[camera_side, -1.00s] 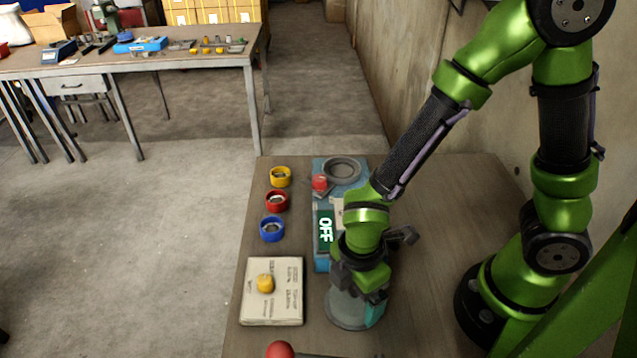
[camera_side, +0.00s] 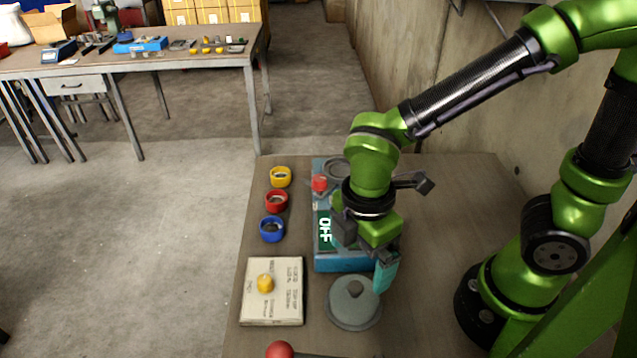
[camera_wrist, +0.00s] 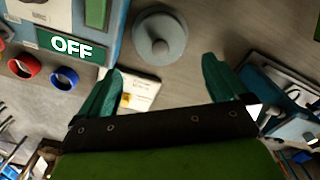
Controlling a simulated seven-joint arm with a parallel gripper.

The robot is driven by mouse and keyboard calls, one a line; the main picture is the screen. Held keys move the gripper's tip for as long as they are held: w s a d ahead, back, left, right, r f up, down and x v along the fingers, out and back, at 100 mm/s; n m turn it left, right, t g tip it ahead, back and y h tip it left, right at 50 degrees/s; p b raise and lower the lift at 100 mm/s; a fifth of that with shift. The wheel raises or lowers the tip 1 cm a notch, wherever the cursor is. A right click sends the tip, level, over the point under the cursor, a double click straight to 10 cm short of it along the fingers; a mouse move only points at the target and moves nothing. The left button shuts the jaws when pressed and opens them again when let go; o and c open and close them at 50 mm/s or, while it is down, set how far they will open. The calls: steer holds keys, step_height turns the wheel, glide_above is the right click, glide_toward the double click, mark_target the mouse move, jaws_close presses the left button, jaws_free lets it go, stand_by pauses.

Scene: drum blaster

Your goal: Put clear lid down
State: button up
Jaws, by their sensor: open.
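The clear lid (camera_side: 354,303) is a grey, see-through disc with a small round knob on top. It lies flat on the table in front of the blue machine, to the right of the printed booklet. It also shows in the wrist view (camera_wrist: 160,38), at the top middle, beyond the fingertips. My gripper (camera_side: 372,272) is above the table just behind the lid, with its teal fingers apart from the knob. In the wrist view my gripper (camera_wrist: 162,72) has its two green fingers wide apart with nothing between them.
The blue machine (camera_side: 340,263) with an OFF display and red button stands behind the lid. Yellow (camera_side: 280,177), red (camera_side: 276,201) and blue (camera_side: 272,229) rings stand left of it. A booklet (camera_side: 285,308) carries a yellow piece (camera_side: 265,283). A red ball (camera_side: 280,350) is at the front edge.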

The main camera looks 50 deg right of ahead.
steer(key=shift+r, duration=0.5)
steer(key=w+d+r+m+t+y, duration=0.2)
steer(key=d+r+m+t, duration=0.5)
steer(key=d+r+m, duration=0.5)
steer(key=d+m, duration=0.1)
steer(key=m, duration=0.6)
steer(key=shift+w+m, duration=0.2)
steer(key=shift+m, duration=0.1)
